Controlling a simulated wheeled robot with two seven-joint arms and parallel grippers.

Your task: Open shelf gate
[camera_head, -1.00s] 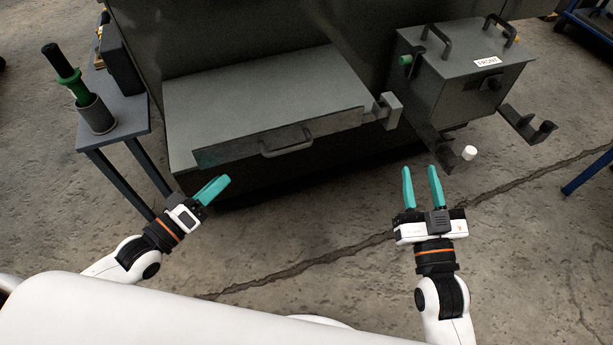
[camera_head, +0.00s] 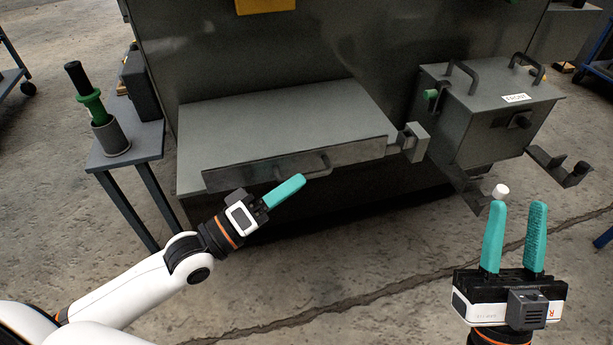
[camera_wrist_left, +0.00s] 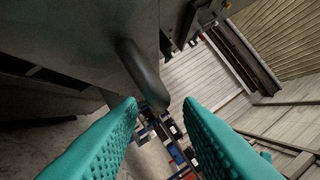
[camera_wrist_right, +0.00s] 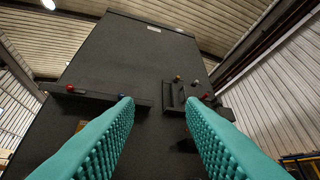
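The shelf gate (camera_head: 235,177) is a grey front panel standing along the front edge of the grey shelf (camera_head: 270,120). It has a dark bar handle (camera_head: 318,168). The handle also shows large in the left wrist view (camera_wrist_left: 142,72), just ahead of the fingertips. My left gripper (camera_head: 298,182) is close in front of the handle, with its teal fingers apart and nothing held. Whether it touches the handle I cannot tell. A metal latch block (camera_head: 412,140) sits at the gate's right end. My right gripper (camera_head: 518,206) is open and empty at the lower right, away from the gate.
A grey box marked FRONT (camera_head: 490,115) with handles is mounted right of the shelf. Brackets (camera_head: 565,168) and a white knob (camera_head: 501,191) stick out below it. A side table (camera_head: 150,135) at left holds a green-and-black tool (camera_head: 88,100) in a cup. The floor in front is clear.

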